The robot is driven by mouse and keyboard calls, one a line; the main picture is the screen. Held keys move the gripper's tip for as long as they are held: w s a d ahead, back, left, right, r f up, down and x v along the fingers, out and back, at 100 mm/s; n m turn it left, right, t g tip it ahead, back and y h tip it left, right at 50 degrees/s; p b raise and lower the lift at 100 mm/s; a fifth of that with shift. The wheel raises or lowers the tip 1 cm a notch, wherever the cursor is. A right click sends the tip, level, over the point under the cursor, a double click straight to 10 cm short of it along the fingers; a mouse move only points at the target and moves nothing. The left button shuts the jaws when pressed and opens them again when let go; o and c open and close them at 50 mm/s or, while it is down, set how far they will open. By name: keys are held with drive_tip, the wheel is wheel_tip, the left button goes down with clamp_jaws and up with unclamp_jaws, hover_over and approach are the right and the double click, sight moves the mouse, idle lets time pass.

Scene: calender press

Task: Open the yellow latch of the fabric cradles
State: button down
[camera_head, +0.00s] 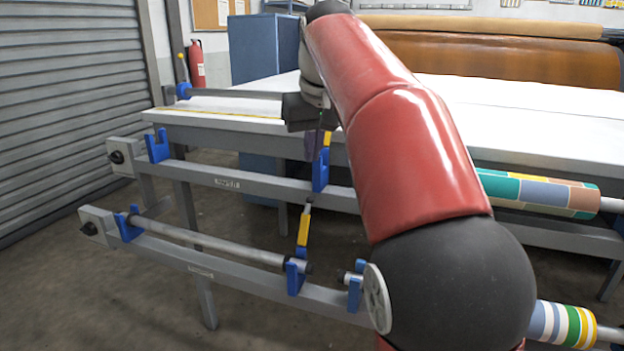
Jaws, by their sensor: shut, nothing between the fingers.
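The upper blue cradle (321,178) stands on the upper grey rail, with a yellow latch (326,153) at its top. My gripper (313,146) points down right beside this latch, shut and empty. I cannot tell whether it touches the latch, and my arm hides part of this area. On the lower rail, another yellow latch (303,230) stands upright above a blue cradle (295,276). A bare metal roller (205,241) rests between that cradle and the blue cradle (129,224) at the left end. The upper rail's left blue cradle (157,146) looks empty.
A long white table (225,108) spans behind the rails. A patterned fabric roll (540,193) and a striped roll (560,323) lie at right. A blue cabinet (262,50) and a red extinguisher (197,65) stand at the back left. The floor at front left is clear.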

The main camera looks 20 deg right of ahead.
drive_tip(key=b, duration=0.2)
hover_over(306, 220)
drive_tip(key=w+d, duration=0.1)
drive_tip(key=w, duration=0.3)
wheel_tip(306, 220, down, 9)
drive_tip(key=shift+w+d+f, duration=0.1)
drive_tip(key=shift+d, duration=0.05)
drive_tip(key=shift+s+a+r+t+h+b, duration=0.35)
drive_tip(key=shift+s+t+b, duration=0.2)
drive_tip(key=shift+b, duration=0.65)
drive_tip(key=shift+s+a+r+t+h+b, duration=0.2)
drive_tip(key=shift+s+a+t+h+b, duration=0.35)
drive_tip(key=shift+b, duration=0.6)
drive_tip(key=shift+s+d+f, duration=0.1)
